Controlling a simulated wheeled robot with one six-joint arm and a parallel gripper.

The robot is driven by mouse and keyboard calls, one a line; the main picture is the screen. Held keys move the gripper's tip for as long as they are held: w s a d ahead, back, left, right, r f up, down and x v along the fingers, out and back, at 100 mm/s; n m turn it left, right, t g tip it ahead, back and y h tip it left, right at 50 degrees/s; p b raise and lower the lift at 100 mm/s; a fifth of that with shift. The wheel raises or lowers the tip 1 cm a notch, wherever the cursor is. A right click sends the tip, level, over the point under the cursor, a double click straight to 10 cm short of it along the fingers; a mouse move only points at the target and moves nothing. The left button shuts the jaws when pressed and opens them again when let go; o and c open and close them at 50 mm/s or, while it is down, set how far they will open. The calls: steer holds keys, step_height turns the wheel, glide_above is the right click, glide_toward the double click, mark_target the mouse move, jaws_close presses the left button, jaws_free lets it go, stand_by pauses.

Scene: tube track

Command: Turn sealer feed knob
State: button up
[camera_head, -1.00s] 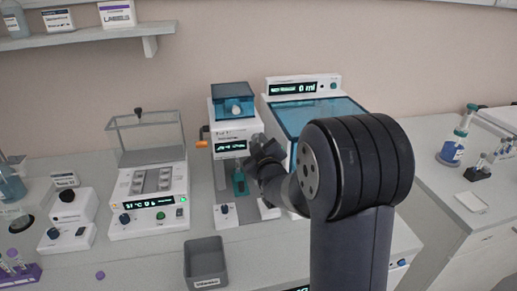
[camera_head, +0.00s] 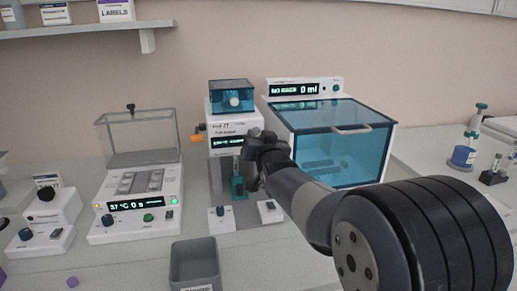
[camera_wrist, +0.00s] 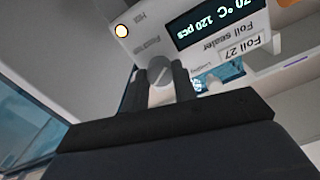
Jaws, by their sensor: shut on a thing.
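The foil sealer (camera_head: 221,134) is a white machine with a blue-lidded top at the back of the bench. Its display and its "Foil sealer" label (camera_wrist: 226,48) appear upside down in the wrist view. The feed knob (camera_wrist: 160,69) is a round grey dial with a pale line on its face. My gripper (camera_wrist: 160,82) is shut on the knob, with one dark finger on each side of it. In the head view my gripper (camera_head: 258,139) is at the right of the sealer's front and hides the knob.
A heater with a clear cover (camera_head: 140,143) stands left of the sealer. A blue-windowed cabinet (camera_head: 350,165) is close on the right, partly behind my arm. A grey bin (camera_head: 194,262) stands in front. An orange handle (camera_head: 197,139) sticks out on the sealer's left.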

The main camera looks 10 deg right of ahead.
steer(key=m+b, duration=0.3)
steer(key=m, duration=0.2)
steer(key=shift+m, duration=0.4)
stand_by(0.4)
steer(key=o, duration=1)
steer(key=s+b, duration=0.1)
steer(key=s, duration=0.9)
steer(key=shift+s, duration=0.4)
steer(key=shift+w+p, duration=0.45)
steer(key=shift+w, duration=5)
steer(key=shift+s, duration=0.15)
